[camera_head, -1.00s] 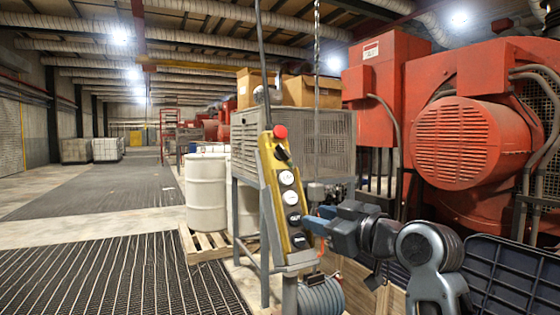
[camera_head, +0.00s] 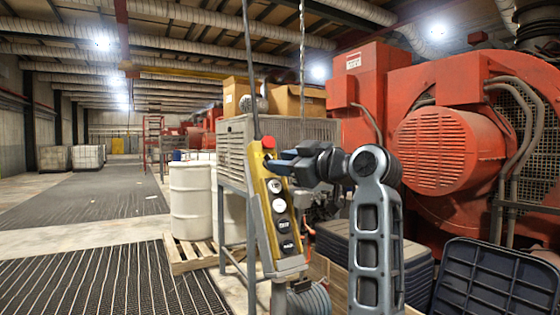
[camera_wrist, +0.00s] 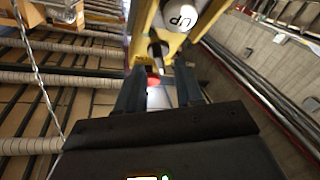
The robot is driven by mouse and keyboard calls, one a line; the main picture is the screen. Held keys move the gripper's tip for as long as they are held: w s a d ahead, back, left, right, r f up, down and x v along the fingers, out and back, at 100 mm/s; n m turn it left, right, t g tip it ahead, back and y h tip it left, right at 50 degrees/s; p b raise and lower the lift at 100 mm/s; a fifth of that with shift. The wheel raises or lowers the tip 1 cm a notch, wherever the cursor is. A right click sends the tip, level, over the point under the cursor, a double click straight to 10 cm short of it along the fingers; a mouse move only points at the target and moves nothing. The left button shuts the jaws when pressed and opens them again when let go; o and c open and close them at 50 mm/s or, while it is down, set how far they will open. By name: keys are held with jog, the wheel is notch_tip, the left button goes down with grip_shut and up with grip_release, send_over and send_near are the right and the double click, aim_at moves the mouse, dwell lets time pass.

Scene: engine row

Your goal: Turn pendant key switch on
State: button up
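The yellow pendant (camera_head: 262,215) hangs tilted in its grey holder, left of my arm in the head view. A red button (camera_head: 268,143) is at its top, with a white button (camera_head: 274,186) and several darker ones below. My gripper (camera_head: 274,165) is at the pendant's upper part, between the red and white buttons, and covers the key switch area there. In the wrist view its two fingers (camera_wrist: 160,72) are apart. A dark knob, seemingly the key switch (camera_wrist: 158,50), shows just beyond the fingertips, near the white "UP" button (camera_wrist: 181,14). I cannot tell whether they touch.
A grey mesh cabinet with cardboard boxes (camera_head: 298,102) stands behind the pendant. A white drum (camera_head: 190,200) is on a pallet to the left. Red engine machinery (camera_head: 450,145) and dark crates (camera_head: 497,280) are at the right. The left aisle is clear.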

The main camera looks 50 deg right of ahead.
jog(key=shift+w, duration=0.8)
jog(key=shift+c, duration=0.5)
grip_shut()
